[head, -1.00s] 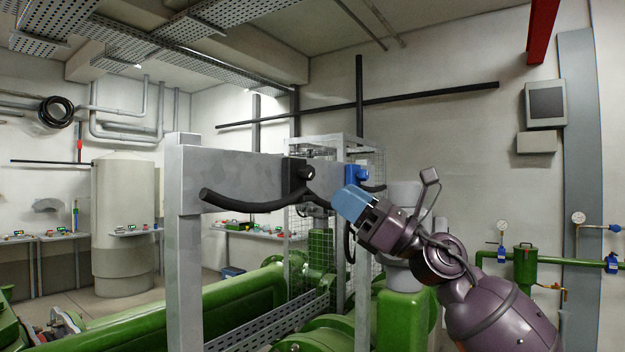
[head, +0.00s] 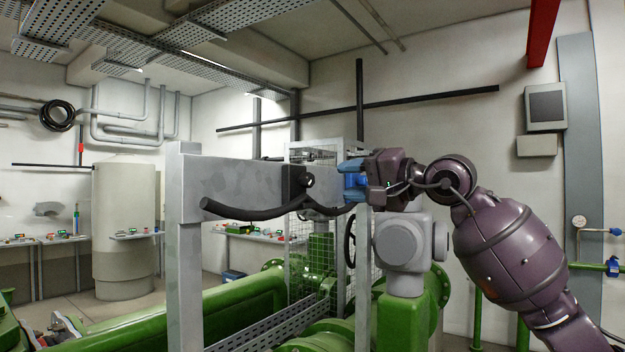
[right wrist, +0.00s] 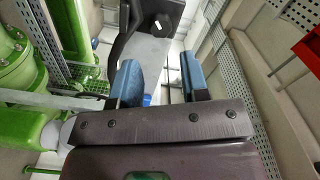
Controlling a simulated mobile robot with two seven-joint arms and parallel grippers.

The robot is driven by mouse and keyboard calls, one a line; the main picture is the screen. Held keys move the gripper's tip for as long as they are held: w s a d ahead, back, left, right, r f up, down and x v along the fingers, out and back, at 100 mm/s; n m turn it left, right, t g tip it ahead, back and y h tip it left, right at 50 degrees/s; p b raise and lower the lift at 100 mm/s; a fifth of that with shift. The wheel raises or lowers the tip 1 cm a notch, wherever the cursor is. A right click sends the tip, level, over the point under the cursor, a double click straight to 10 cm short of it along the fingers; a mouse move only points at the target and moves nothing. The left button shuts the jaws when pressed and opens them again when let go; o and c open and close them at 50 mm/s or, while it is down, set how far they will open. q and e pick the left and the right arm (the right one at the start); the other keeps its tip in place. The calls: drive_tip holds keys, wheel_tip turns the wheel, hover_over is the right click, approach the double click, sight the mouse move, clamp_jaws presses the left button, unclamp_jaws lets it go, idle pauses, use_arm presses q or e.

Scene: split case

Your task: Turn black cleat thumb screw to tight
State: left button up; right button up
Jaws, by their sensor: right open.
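The black cleat (head: 292,181) sits on the face of a grey beam (head: 235,178), with its round black thumb screw (head: 308,181) sticking out on its right side. In the right wrist view, the black cleat (right wrist: 150,10) and its screw (right wrist: 163,22) are at the top, beyond the fingers. A black cable (head: 250,213) runs under the cleat. My right gripper (head: 352,181), with blue fingers, is to the right of the screw and apart from it. In the right wrist view the gripper (right wrist: 158,80) is open, with no grip on the screw. My left gripper is out of view.
A small blue part (right wrist: 147,99) shows between the fingers in the wrist view. A wire mesh guard (head: 330,240) and green pipes (head: 235,305) are behind and below the beam. A grey rounded housing (head: 405,242) stands under my right arm.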

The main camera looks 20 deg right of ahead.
sight(311, 180)
drive_tip(key=p+x, duration=0.1)
drive_tip(key=x, duration=0.7)
drive_tip(key=shift+w+a, duration=0.25)
drive_tip(key=shift+a, duration=0.05)
drive_tip(key=c, duration=0.6)
drive_tip(key=shift+c, duration=0.2)
